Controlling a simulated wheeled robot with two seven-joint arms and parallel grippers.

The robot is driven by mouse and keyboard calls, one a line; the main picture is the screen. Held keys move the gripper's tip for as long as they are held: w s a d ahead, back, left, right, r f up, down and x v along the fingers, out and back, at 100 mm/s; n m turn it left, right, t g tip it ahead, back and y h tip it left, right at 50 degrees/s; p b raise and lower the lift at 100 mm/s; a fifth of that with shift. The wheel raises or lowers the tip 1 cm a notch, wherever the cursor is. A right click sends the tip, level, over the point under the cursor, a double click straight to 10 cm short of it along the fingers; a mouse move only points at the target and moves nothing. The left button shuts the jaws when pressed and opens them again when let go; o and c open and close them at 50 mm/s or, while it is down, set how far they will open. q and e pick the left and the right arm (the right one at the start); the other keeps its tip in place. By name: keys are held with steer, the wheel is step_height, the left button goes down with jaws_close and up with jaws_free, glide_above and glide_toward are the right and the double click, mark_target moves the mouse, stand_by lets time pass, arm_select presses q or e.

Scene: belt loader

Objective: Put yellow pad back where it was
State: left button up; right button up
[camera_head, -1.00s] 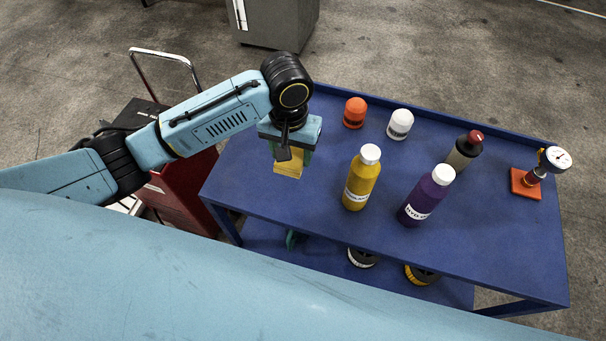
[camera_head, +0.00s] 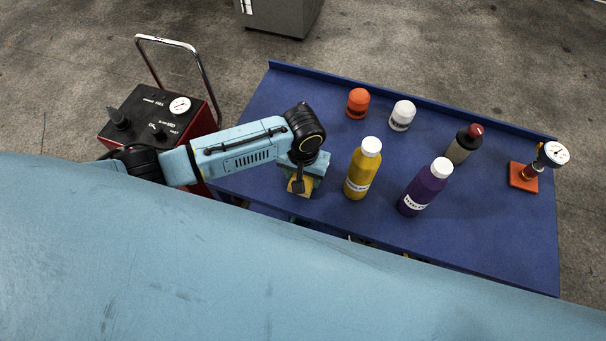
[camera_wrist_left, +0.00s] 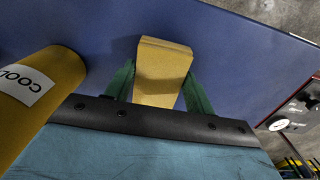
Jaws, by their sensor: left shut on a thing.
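The yellow pad (camera_wrist_left: 162,72) is a small block between the two green fingers of my left gripper (camera_wrist_left: 160,85) in the left wrist view. The gripper is shut on it. In the head view my left gripper (camera_head: 299,188) is over the left part of the blue table (camera_head: 262,120), and only part of the yellow pad (camera_head: 306,186) shows under it. I cannot tell whether the pad touches the table top. My right gripper is not in view.
A yellow bottle (camera_head: 358,178) stands close to the right of my left gripper. A purple bottle (camera_head: 424,190), orange cap-like item (camera_head: 358,101), white one (camera_head: 402,115), dark bottle (camera_head: 461,147) and gauge on an orange base (camera_head: 523,177) stand further right. A red cart (camera_head: 160,115) is left.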

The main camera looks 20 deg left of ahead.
mark_target(303, 178)
arm_select(q)
steer(key=shift+f, duration=0.2)
steer(key=o, duration=0.4)
steer(key=shift+f, duration=0.1)
steer(key=o, duration=0.5)
step_height(303, 178, up, 12)
steer(key=shift+r+p, duration=0.2)
steer(key=shift+p, duration=0.35)
